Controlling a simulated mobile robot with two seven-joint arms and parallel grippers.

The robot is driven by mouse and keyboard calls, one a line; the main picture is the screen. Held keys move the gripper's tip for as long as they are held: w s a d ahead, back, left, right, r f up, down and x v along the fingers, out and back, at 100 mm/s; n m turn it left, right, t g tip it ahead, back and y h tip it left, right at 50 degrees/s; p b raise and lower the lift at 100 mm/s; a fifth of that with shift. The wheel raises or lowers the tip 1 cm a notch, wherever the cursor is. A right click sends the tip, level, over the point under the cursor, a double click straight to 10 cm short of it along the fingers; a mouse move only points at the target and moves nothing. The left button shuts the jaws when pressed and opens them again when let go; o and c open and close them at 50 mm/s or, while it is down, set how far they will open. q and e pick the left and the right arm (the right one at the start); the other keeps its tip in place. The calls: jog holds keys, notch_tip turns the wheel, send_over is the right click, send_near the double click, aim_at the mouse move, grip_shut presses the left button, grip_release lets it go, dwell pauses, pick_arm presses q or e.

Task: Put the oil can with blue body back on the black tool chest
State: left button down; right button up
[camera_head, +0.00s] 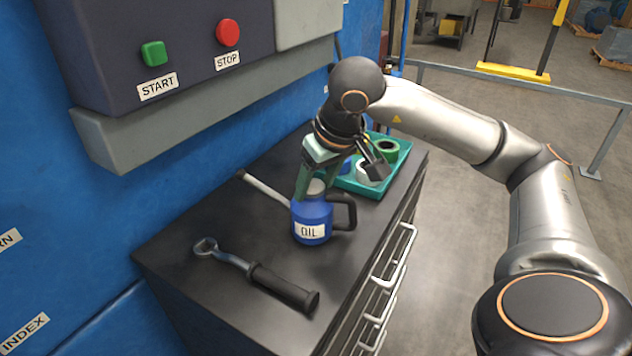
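The oil can (312,222) has a blue body, a white OIL label, a grey top and a dark handle on its right. It stands upright on the black top of the tool chest (190,286). My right gripper (338,178) is just above and behind the can. Its dark finger stands apart to the right, and the gripper looks open. A grey-green part reaches down beside the can's top; I cannot tell whether it touches the can. My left gripper is not in view.
A wrench with a black handle (284,288) lies in front of the can, and a pale bar (264,188) lies behind it. A teal tray (398,172) with rolls stands at the back right. A control box (190,60) overhangs the left side.

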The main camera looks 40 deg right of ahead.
jog(key=o, duration=0.4)
jog(key=shift+r, duration=0.1)
jog(key=shift+r, duration=0.25)
jog(key=p+v, duration=0.2)
jog(key=v, duration=0.9)
jog(key=shift+s+r, duration=0.25)
jog(key=shift+r, duration=0.05)
jog(key=shift+f, duration=0.1)
